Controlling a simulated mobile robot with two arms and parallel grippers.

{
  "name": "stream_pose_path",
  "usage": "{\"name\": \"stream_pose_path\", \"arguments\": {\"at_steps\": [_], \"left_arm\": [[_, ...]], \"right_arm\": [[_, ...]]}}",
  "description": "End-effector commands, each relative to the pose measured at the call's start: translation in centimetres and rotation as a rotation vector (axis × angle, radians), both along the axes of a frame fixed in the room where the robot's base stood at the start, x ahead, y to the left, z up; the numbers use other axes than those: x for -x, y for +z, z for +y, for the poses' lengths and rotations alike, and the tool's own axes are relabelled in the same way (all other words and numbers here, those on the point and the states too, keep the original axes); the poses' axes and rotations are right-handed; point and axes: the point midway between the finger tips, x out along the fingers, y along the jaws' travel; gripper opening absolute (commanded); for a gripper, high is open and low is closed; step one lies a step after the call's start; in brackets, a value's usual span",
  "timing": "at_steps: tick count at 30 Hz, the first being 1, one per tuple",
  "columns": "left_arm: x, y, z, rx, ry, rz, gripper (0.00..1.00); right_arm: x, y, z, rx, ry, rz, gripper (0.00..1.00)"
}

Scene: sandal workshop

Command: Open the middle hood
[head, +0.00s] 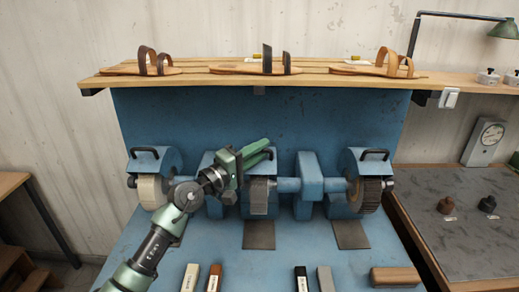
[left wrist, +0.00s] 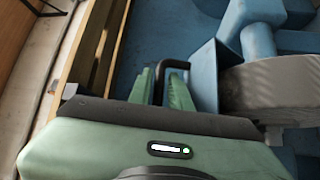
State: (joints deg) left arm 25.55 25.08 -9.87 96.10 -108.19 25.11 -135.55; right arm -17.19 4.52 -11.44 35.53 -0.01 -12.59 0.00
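The middle hood (left wrist: 207,78) is a blue box over a grey grinding wheel (left wrist: 270,88), with a black handle (left wrist: 174,64). In the head view the middle wheel (head: 259,198) shows, but my gripper hides most of its hood and the handle. My left gripper (head: 268,150) is at the middle hood, its green fingers pointing right and apart. In the left wrist view the fingers (left wrist: 162,80) stand around the near part of the handle, with a gap between them; contact is unclear. The hood looks closed. My right gripper is not in view.
The left hood (head: 168,160) and right hood (head: 358,160) have similar black handles. A wooden shelf (head: 200,80) with sandals runs above the blue back panel (head: 330,120). Several small blocks and a wooden block (head: 396,277) lie on the bench front. A grey side table (head: 460,240) stands right.

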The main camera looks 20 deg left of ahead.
Motion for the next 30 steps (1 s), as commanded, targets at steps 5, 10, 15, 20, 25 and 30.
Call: {"name": "stream_pose_path", "arguments": {"at_steps": [5,10,15,20,25,30], "left_arm": [[0.03,-0.01,0.01,0.001,0.0,0.0,0.0],[0.04,-0.03,0.02,0.001,0.0,0.0,0.0],[0.05,-0.04,0.02,0.002,0.0,0.001,0.0],[0.05,-0.05,0.02,0.002,0.0,0.001,0.0],[0.05,-0.07,0.03,0.001,0.0,0.002,0.0],[0.05,-0.08,0.03,0.001,0.0,0.002,0.0]], "right_arm": [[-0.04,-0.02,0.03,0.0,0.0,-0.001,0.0],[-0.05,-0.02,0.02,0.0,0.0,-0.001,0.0],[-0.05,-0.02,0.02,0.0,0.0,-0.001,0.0],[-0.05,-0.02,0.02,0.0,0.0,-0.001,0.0],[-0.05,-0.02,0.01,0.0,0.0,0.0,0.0],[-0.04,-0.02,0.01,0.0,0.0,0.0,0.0]]}}
